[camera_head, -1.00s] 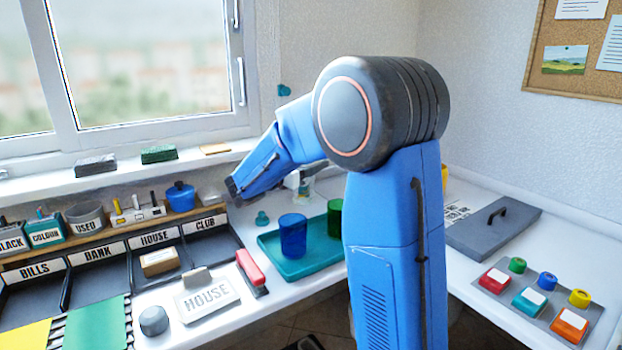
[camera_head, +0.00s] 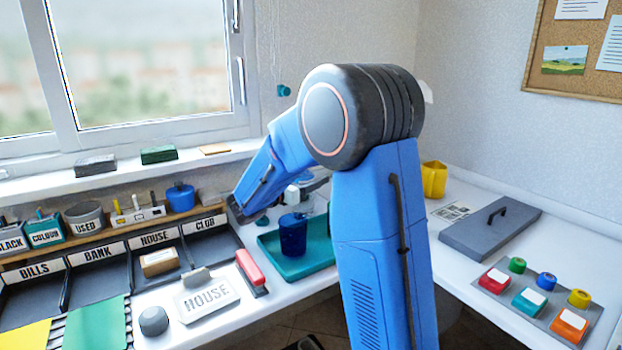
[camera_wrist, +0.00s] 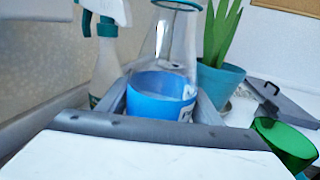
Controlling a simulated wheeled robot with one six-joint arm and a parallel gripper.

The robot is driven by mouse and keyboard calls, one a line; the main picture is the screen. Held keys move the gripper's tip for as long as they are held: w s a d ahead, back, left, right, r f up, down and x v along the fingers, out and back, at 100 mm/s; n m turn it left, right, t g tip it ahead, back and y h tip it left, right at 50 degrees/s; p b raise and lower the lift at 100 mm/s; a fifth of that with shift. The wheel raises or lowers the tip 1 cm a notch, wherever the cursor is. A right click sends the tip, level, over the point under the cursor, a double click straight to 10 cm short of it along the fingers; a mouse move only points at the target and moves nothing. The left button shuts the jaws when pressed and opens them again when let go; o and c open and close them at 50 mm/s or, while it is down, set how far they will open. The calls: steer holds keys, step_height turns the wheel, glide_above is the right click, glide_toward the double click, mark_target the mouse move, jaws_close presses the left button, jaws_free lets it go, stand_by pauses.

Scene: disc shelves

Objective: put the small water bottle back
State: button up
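The small water bottle (camera_wrist: 172,50) is clear, with a blue band (camera_wrist: 160,95) round its lower part and a teal ring at the top. In the wrist view it stands upright between the two fingers of my gripper (camera_wrist: 162,88), which press close on both sides of the blue band. The bottle's base is hidden by the gripper's body. In the head view my arm and wrist hide most of the gripper, and I cannot make out the bottle clearly there.
A spray bottle (camera_wrist: 104,60) is left of the bottle and a plant in a teal pot (camera_wrist: 220,82) right of it. A green cup (camera_wrist: 287,143) is close at lower right. A blue cup (camera_head: 293,238) stands on a teal tray (camera_head: 280,268). A yellow container (camera_head: 434,180) is farther right.

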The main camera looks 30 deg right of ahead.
steer(key=shift+o, duration=1.2)
steer(key=shift+r, duration=0.2)
steer(key=v, duration=1.2)
